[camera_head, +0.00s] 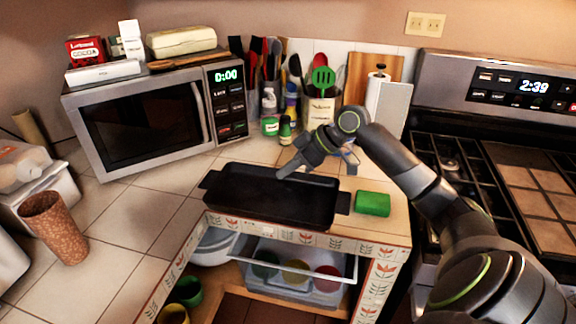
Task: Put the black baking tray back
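The black baking tray (250,205) is a long rectangular pan with a handle at each end. It lies flat on the tiled counter in front of the microwave, near the counter's front edge. My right gripper (317,168) is above the tray's back right part, with its fingers spread apart and nothing visible between them. Whether a finger touches the tray's rim cannot be told. My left gripper is not in view.
The microwave (140,112) and a utensil crock (320,112) stand behind. The stove (500,170) is at the right. Below the counter, an open shelf holds a clear bin (290,292) and bowls. A brown cup (55,228) stands left.

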